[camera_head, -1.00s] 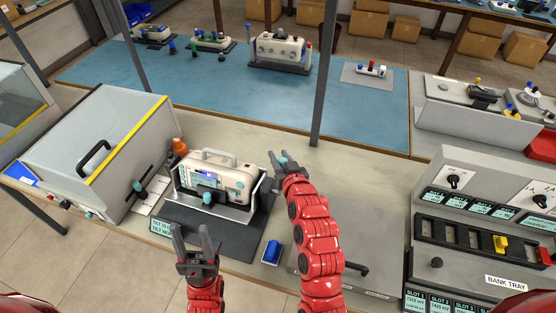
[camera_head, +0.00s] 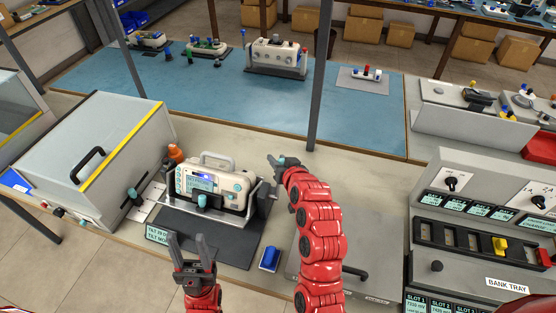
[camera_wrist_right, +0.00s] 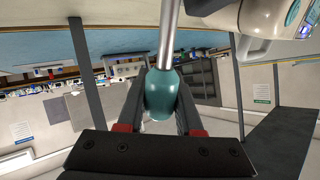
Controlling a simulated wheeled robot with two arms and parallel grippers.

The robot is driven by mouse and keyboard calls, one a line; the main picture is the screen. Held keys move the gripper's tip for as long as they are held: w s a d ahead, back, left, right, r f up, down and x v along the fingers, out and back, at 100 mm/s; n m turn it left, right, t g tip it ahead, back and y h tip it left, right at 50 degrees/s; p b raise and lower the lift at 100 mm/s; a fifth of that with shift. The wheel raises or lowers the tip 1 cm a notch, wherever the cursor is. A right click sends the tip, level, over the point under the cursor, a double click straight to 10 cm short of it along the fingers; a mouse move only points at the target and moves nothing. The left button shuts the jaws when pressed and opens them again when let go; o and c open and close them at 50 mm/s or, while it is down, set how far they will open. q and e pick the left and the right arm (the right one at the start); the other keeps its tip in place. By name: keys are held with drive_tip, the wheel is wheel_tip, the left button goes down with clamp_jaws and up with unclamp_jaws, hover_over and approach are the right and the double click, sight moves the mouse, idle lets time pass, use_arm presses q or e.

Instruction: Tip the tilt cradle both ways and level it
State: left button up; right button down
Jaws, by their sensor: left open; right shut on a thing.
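The tilt cradle is a metal frame (camera_head: 264,193) on a dark base (camera_head: 225,233), carrying a cream monitor (camera_head: 215,167) with a top handle and a teal-tipped clamp across its front. The monitor leans in the frame. My right gripper (camera_head: 281,162) is beside and beyond the cradle's right end, shut on a teal knob. The right wrist view shows the teal knob (camera_wrist_right: 162,95) on a metal rod between the fingers, and part of the monitor (camera_wrist_right: 245,28). My left gripper (camera_head: 191,250) is open and empty in front of the cradle. A label at the front left (camera_head: 160,235) reads "TILT 28", partly legible.
The blue mat (camera_head: 210,95) behind has clear room.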

drive_tip(key=c, duration=0.6)
unclamp_jaws()
drive_tip(key=shift+s+d, duration=0.1)
drive_tip(key=shift+s, duration=0.2)
drive_tip(key=shift+p+v, duration=6.25)
drive_tip(key=shift+v, duration=2.1)
